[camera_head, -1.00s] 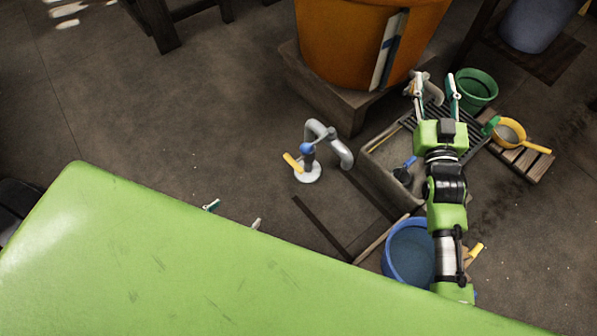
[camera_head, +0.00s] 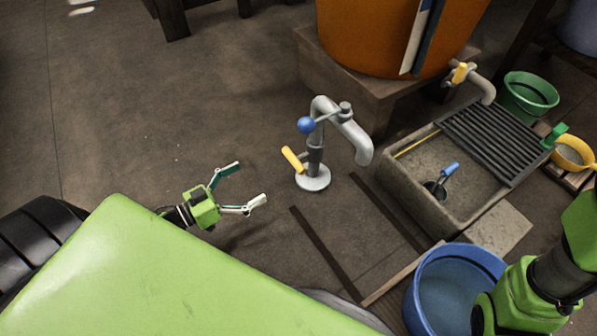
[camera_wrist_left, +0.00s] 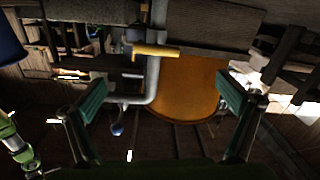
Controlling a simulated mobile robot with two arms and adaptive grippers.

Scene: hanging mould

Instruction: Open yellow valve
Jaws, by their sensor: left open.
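A grey standpipe (camera_head: 316,160) with a round white base and a bent spout stands on the floor. It carries a yellow valve handle (camera_head: 292,160), low on its left side, and a blue knob (camera_head: 307,125) higher up. My left gripper (camera_head: 251,183) is open and empty, left of the yellow handle and apart from it. In the left wrist view, which looks upside down, the yellow handle (camera_wrist_left: 155,51) lies beyond and between the open fingers. My right arm (camera_head: 535,280) shows at the lower right; its gripper is out of the head view.
A stone sink (camera_head: 405,195) with a slatted rack stands right of the pipe. Behind it, a second tap (camera_head: 478,82) has a yellow handle. A blue tub (camera_head: 412,295), a green bucket (camera_head: 530,95) and an orange barrel (camera_head: 365,35) stand around. The floor at left is clear.

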